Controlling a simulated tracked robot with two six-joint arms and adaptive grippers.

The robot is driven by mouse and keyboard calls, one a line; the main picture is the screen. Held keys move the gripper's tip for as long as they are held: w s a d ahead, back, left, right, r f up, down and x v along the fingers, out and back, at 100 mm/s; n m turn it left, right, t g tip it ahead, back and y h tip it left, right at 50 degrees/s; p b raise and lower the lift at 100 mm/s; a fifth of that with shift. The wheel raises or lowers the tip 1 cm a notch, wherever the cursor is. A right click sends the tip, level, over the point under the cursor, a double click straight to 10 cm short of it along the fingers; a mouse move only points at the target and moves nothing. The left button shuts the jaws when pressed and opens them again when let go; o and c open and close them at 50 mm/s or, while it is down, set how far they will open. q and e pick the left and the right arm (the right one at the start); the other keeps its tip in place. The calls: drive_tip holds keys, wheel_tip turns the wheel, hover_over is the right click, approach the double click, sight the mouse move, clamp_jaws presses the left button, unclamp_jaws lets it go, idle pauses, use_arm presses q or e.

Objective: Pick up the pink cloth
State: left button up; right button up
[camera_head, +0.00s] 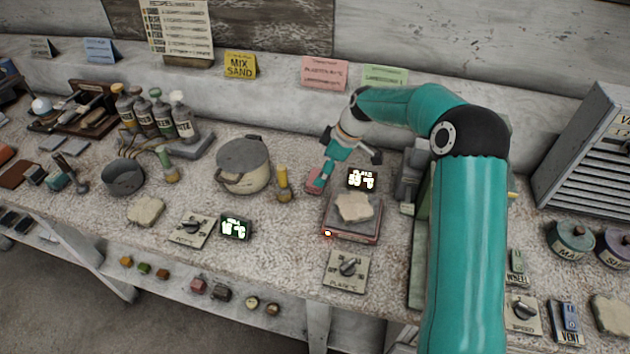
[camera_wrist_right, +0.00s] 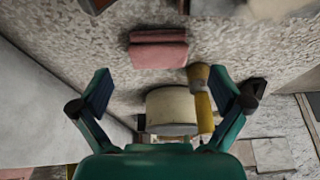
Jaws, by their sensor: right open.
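The pink cloth (camera_wrist_right: 158,54) lies folded on the speckled worktop in the right wrist view, ahead of the fingertips and roughly between them. In the head view the cloth (camera_head: 313,181) shows only in part, beside my gripper's teal finger. My right gripper (camera_wrist_right: 163,92) is open and empty, its two fingers spread wide. In the head view my right gripper (camera_head: 346,158) reaches down over the worktop behind the hot plate (camera_head: 340,229). I cannot tell whether a finger touches the cloth. My left gripper is out of view.
A lidded cream pot (camera_head: 244,168) and a yellow-handled tool (camera_head: 283,184) stand left of the gripper. The hot plate bears a pale lump (camera_head: 354,207), with a display (camera_head: 361,179) behind it. A wall (camera_head: 270,88) with propped cards runs along the back.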

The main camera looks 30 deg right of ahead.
drive_tip(key=p+x, duration=0.1)
drive_tip(key=x, duration=0.4)
drive_tip(key=shift+d, duration=0.1)
drive_tip(key=shift+r, duration=0.1)
drive_tip(key=c, duration=1)
drive_tip(key=shift+c, duration=0.2)
drive_tip(key=shift+w+r, duration=0.1)
drive_tip(key=shift+r, duration=0.05)
wheel_tip(320, 180, up, 20)
drive_tip(key=shift+b, duration=0.3)
drive_tip(key=o, duration=0.5)
drive_tip(key=shift+c, duration=0.2)
drive_tip(key=c, duration=0.5)
